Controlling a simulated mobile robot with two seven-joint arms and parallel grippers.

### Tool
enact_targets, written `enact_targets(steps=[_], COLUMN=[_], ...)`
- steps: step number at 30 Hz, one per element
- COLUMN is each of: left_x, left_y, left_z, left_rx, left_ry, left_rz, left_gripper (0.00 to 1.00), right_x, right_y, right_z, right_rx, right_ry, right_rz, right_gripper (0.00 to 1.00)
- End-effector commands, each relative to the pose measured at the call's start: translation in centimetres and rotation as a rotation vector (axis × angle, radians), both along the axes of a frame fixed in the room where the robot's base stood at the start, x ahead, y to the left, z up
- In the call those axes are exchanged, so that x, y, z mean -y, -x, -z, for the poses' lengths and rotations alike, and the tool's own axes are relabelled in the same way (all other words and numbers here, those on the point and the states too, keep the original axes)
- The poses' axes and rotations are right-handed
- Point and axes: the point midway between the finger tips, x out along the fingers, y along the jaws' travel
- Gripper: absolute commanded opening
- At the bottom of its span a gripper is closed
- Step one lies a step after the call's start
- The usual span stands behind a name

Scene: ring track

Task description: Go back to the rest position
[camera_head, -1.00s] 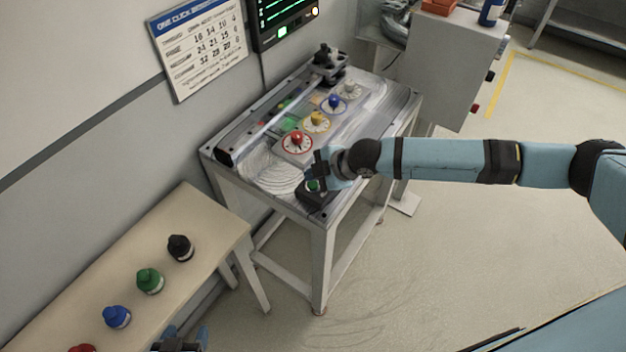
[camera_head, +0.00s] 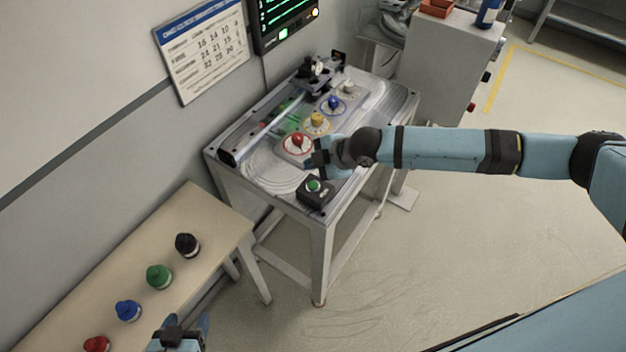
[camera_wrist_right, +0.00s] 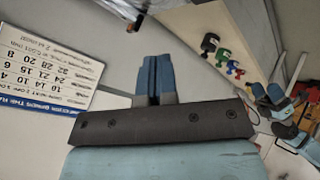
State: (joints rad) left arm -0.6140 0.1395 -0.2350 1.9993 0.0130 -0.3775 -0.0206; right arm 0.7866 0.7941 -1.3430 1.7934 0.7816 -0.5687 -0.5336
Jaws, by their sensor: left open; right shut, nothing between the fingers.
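My right gripper (camera_head: 318,158) is above the metal track table (camera_head: 265,205) in the head view, just behind a black box with a green button (camera_head: 313,186). It is apart from the button. In the right wrist view its blue fingers (camera_wrist_right: 155,75) are together with nothing between them. My left gripper (camera_head: 182,335) is at the bottom edge of the head view, partly cut off, its blue fingers apart beside the wooden table. It holds nothing that I can see.
The wooden table (camera_head: 215,225) carries black (camera_head: 187,245), green (camera_head: 159,276), blue (camera_head: 128,310) and red (camera_head: 96,344) knobbed pieces. Red (camera_head: 298,141), yellow (camera_head: 317,120) and blue (camera_head: 334,103) pieces stand on the track table. A grey cabinet (camera_head: 450,75) stands behind. The floor at right is clear.

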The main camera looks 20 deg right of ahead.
Motion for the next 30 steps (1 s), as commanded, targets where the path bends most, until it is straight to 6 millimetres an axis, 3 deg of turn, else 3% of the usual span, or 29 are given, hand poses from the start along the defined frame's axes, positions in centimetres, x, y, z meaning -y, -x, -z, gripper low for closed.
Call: enact_targets(steps=[23,26,30], left_x=[-0.3,-0.9,-1.0], left_y=[0.1,0.1,0.1], left_z=[0.5,0.6,0.7], left_rx=[0.001,0.006,0.001], left_ry=[-0.009,-0.014,-0.013], left_rz=[-0.005,-0.018,-0.019], left_gripper=[0.62,0.62,0.62], right_x=[-0.2,-2.1,-6.1], right_y=[0.1,1.3,4.0], right_z=[0.1,0.7,1.5], right_rx=[-0.001,-0.011,-0.034], right_ry=[-0.004,-0.053,-0.180], right_rz=[0.000,0.003,0.036], right_gripper=[0.00,0.00,0.00])
